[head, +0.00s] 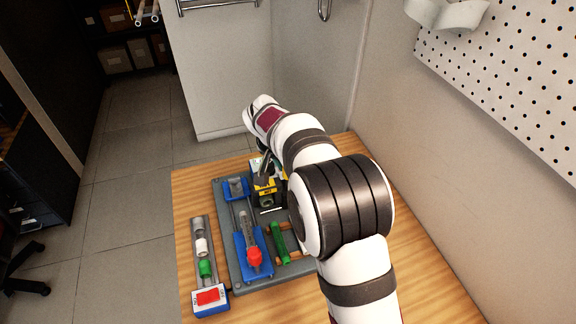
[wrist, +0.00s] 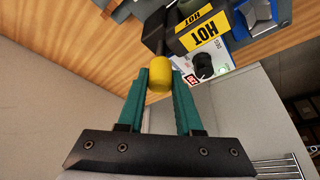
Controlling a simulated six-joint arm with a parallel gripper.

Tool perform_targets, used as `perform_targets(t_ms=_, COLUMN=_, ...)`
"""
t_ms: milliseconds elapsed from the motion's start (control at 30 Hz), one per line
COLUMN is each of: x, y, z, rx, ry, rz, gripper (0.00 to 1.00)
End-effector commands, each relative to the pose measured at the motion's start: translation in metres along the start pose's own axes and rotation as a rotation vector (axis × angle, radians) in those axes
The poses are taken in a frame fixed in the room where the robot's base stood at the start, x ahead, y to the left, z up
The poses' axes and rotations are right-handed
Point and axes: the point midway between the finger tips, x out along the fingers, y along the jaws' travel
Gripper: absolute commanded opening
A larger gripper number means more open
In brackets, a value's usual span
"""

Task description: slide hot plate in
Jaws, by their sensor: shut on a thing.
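The hot plate is a black block with yellow HOT labels (wrist: 205,34). In the head view it (head: 267,191) is at the back of a grey base board (head: 240,272), partly hidden by my arm. A dark handle with a yellow end (wrist: 159,78) sticks out from it. My gripper (wrist: 162,84) has teal fingers, shut on the yellow end from both sides. In the head view, my gripper is mostly hidden behind my wrist. How far in the hot plate sits cannot be told.
The board carries a blue slide with a red knob (head: 254,257), a blue block (head: 236,188) and a green cylinder (head: 280,243). A narrow rack (head: 203,250) with coloured pieces lies to the left. A white panel with a black dial (wrist: 203,66) is beside the hot plate. Walls stand behind and right.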

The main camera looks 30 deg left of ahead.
Motion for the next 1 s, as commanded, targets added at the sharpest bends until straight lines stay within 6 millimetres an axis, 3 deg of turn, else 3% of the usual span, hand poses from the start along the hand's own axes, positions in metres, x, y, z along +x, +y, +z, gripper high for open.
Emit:
perform_targets(t_ms=167, x=-0.001, y=-0.003, z=0.002, rx=0.000, ry=0.000, rz=-0.001, gripper=0.00)
perform_targets(t_ms=500, x=-0.018, y=-0.046, z=0.041, rx=-0.001, ry=0.001, rz=-0.002, gripper=0.00)
perform_targets(t_ms=867, x=-0.020, y=-0.052, z=0.046, rx=-0.001, ry=0.001, rz=-0.005, gripper=0.00)
perform_targets(t_ms=900, x=-0.020, y=-0.052, z=0.046, rx=-0.002, ry=0.001, rz=-0.006, gripper=0.40)
perform_targets(t_ms=1000, x=-0.020, y=-0.051, z=0.045, rx=-0.001, ry=0.002, rz=-0.005, gripper=0.58)
